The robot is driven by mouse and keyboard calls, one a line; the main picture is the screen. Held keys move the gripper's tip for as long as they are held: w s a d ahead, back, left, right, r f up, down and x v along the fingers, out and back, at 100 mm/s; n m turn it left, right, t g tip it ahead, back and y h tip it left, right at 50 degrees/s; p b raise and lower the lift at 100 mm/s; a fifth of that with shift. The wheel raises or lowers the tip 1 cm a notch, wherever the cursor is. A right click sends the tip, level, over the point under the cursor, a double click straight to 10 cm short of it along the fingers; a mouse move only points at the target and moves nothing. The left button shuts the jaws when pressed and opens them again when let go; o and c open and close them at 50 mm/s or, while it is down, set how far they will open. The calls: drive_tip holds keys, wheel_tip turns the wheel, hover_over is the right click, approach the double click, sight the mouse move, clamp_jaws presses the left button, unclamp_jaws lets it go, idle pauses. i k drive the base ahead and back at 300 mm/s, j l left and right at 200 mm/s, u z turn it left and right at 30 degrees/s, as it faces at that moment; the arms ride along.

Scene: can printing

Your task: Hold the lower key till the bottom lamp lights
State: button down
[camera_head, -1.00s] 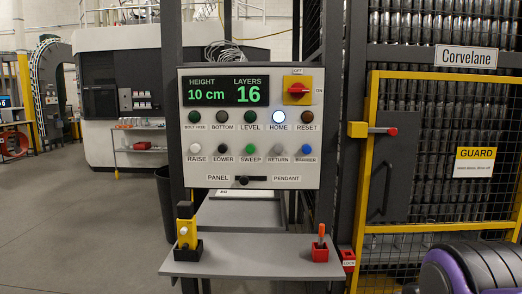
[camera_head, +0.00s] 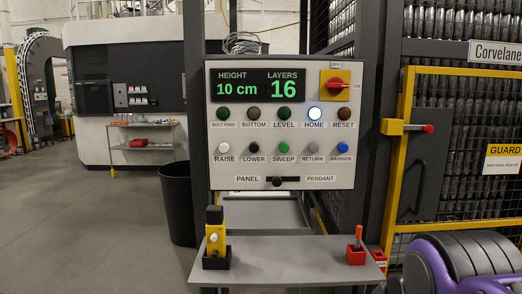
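The control panel (camera_head: 235,175) stands on a dark post in the middle of the head view. Its lower key (camera_head: 255,148) is a black button in the bottom row, between the white raise key (camera_head: 223,148) and the green sweep key (camera_head: 284,147). The bottom lamp (camera_head: 254,114) in the row above is dark. The home lamp (camera_head: 314,113) is lit bluish white. The display (camera_head: 257,87) reads height 10 cm and layers 16. The red rotary switch (camera_head: 336,85) points to ON. My gripper is not in this view.
A grey shelf (camera_head: 285,270) juts out below the panel, with a yellow and black device (camera_head: 215,235) and a red holder (camera_head: 356,254) on it. A yellow-framed cage gate (camera_head: 403,110) stands right. Open floor lies left.

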sight(253, 148)
drive_tip(key=i+j, duration=0.1)
drive_tip(key=j, duration=0.3)
drive_tip(key=i+j, duration=0.1)
drive_tip(key=j, duration=0.25)
drive_tip(key=i+j, duration=0.1)
drive_tip(key=j, duration=0.3)
drive_tip(key=i+j, duration=0.1)
drive_tip(key=j, duration=0.3)
